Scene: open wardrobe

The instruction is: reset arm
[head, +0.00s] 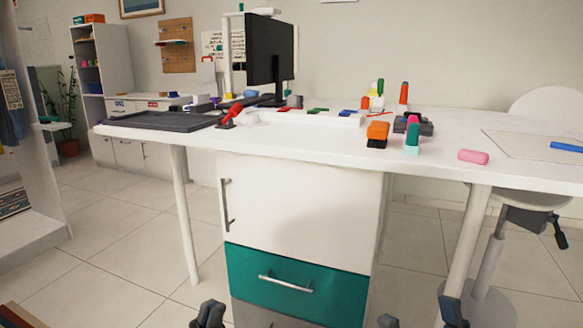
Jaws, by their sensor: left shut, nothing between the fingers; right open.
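Only the tips of my two grippers show, at the bottom edge of the head view. My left gripper (208,314) is shut and empty, in front of the lower left part of the drawer cabinet. My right gripper (420,316) is open and empty, with its dark fingers wide apart near the cabinet's right side. Both are lower in the picture than the white desk top (330,137). My arms and the rest of the grippers are out of view.
The cabinet under the desk has a white door (290,200) and a teal drawer (295,283), both closed. The desk holds a monitor (270,55), a black tray (160,121) and several small items. A chair (550,110) stands right; tiled floor is open at left.

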